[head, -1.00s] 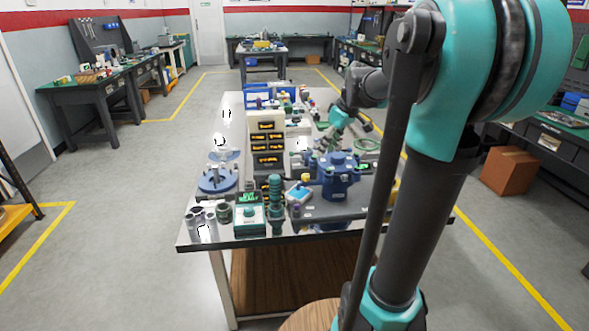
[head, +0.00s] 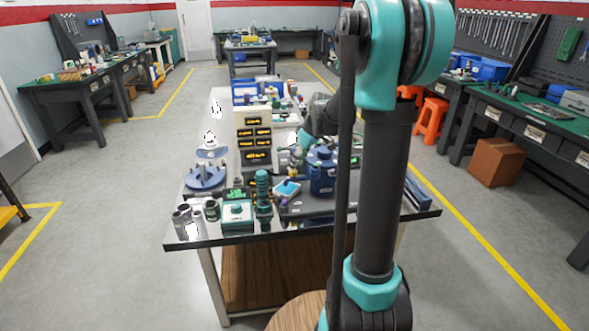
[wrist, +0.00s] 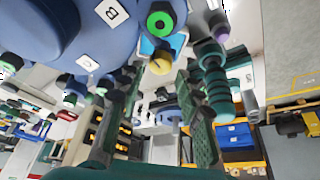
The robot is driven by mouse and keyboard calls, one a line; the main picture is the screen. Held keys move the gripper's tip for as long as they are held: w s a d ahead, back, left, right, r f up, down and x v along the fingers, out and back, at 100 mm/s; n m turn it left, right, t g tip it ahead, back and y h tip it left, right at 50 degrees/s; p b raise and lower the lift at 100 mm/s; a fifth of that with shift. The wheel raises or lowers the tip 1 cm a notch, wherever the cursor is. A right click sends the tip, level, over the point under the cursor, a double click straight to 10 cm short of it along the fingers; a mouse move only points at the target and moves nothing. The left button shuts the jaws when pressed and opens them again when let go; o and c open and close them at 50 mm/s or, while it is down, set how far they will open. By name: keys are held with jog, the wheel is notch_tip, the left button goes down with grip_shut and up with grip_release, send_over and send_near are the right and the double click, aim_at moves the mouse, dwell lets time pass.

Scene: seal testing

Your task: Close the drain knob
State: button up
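In the wrist view the vessel (wrist: 45,30) fills the upper left and carries a white label with a B. A small yellow knob (wrist: 160,64) shows between my fingertips; it may be the drain knob, but I cannot tell its setting. A round green-ringed fitting (wrist: 160,20) sits above it in the picture. My gripper (wrist: 160,76) is open, fingers on either side of the knob's line, with no clear contact.
A ribbed green column (head: 263,196) stands left of the box, and its ribbed body (wrist: 216,88) is close to my right finger in the wrist view. A blue disc stand (head: 206,176) and grey cylinders are at the left.

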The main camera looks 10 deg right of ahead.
aim_at(293, 174)
jog(key=shift+x, duration=1.65)
grip_shut()
